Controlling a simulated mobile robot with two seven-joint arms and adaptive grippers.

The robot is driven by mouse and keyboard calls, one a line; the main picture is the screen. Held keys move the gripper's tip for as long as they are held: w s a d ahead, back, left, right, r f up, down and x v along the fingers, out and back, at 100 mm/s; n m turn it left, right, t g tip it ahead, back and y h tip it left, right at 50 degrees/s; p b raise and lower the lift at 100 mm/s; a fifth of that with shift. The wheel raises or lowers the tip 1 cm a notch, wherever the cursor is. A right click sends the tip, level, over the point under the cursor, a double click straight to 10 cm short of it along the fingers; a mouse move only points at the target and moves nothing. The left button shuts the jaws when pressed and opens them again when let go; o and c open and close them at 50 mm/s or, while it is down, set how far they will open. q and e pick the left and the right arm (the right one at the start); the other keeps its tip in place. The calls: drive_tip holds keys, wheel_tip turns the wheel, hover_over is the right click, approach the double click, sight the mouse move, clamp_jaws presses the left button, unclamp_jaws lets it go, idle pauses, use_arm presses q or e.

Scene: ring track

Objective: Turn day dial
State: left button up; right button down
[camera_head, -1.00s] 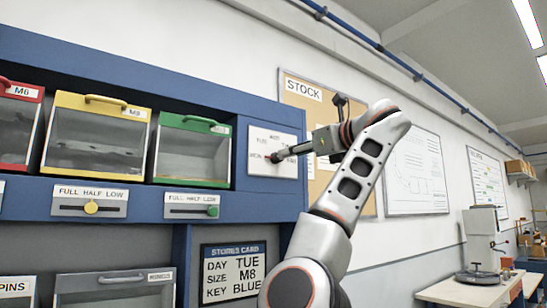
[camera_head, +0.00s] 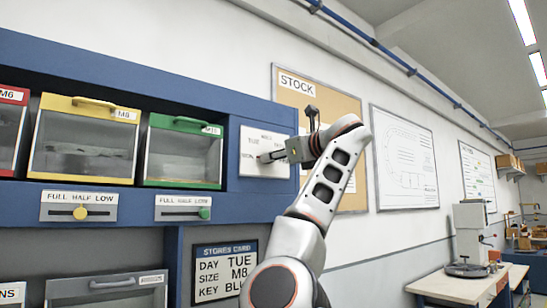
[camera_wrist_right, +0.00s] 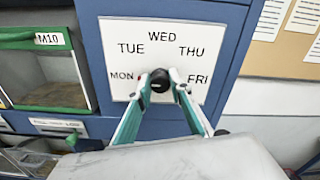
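The day dial is on a white plate (camera_head: 264,140) at the right end of the blue cabinet. In the right wrist view its dark round knob (camera_wrist_right: 160,80) sits below WED, with TUE and THU above it and MON and FRI at its sides. A small red mark shows beside MON. My right gripper (camera_head: 266,157) reaches the plate from the right. In the wrist view its two fingertips (camera_wrist_right: 160,78) flank the knob and appear closed on it. The stores card (camera_head: 225,272) reads DAY TUE, SIZE M8. My left gripper is not in view.
Yellow (camera_head: 84,140) and green (camera_head: 184,150) framed bins stand left of the plate. Slider plates with yellow (camera_head: 80,213) and green (camera_head: 204,213) knobs are below them. A stock board (camera_head: 322,90) hangs behind my right arm. A workbench (camera_head: 460,288) stands at right.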

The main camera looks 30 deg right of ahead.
drive_tip(key=shift+m, duration=0.3)
drive_tip(key=m, duration=0.8)
drive_tip(key=shift+b, duration=0.3)
drive_tip(key=shift+m, duration=0.3)
drive_tip(key=c, duration=1.8)
unclamp_jaws()
drive_tip(key=s, duration=0.8)
drive_tip(key=s+d, duration=0.1)
drive_tip(key=s, duration=0.3)
